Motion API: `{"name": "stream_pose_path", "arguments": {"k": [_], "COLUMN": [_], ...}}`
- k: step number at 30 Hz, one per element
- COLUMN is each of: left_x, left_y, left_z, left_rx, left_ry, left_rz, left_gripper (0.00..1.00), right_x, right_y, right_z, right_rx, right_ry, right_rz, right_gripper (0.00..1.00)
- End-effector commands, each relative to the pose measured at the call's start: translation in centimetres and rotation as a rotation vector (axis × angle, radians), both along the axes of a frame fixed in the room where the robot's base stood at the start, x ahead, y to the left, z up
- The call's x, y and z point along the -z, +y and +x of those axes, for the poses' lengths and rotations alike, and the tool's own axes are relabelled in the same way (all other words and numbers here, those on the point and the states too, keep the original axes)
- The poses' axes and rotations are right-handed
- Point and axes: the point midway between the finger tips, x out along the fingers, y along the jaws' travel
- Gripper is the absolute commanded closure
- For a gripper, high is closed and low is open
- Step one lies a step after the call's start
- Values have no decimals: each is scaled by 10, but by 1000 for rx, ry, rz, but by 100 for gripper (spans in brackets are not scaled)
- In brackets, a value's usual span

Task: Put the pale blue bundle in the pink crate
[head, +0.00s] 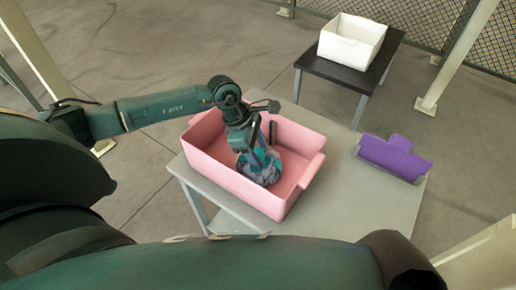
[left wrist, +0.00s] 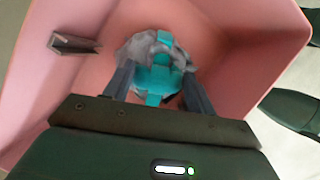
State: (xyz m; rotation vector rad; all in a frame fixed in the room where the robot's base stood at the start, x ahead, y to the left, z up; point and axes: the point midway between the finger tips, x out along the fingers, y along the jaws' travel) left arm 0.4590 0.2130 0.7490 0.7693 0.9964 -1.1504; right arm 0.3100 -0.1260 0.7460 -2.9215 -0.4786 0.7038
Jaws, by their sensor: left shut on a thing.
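The pink crate (head: 310,137) stands on a grey table. The bundle (head: 268,172), a pale grey-blue rumpled thing with teal bands, is inside the crate, low down near the front wall. It also shows in the left wrist view (left wrist: 160,62), between the two fingers. My left gripper (head: 257,158) reaches down into the crate and is shut on the bundle. Whether the bundle touches the crate floor is hard to tell. The crate's pink walls surround it in the left wrist view (left wrist: 235,65). My right gripper is not in view.
The grey table (head: 335,205) has free room right of the crate. A purple thing (head: 393,158) stands at its right edge. A white bin (head: 350,42) sits on a dark table (head: 335,72) behind. Pale posts and a mesh fence stand around.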

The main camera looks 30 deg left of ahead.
Motion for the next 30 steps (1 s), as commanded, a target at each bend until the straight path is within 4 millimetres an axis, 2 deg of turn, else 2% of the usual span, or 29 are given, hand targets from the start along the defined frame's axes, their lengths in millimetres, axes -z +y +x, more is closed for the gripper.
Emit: {"name": "stream_pose_path", "arguments": {"k": [6,7,15,25,30], "left_x": [2,2,1,-5,-31], "left_y": [0,0,0,2,13], "left_z": [1,0,0,0,-2], "left_rx": [-1,0,0,-1,-2], "left_ry": [-2,-1,-1,-2,-5], "left_rz": [-1,0,0,0,1], "left_gripper": [88,43,22,22,22], "right_x": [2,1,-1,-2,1], "right_y": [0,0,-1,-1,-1], "right_z": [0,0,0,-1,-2], "right_rx": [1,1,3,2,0], "right_ry": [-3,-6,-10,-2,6], "right_rz": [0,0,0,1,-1], "right_gripper": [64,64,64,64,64]}}
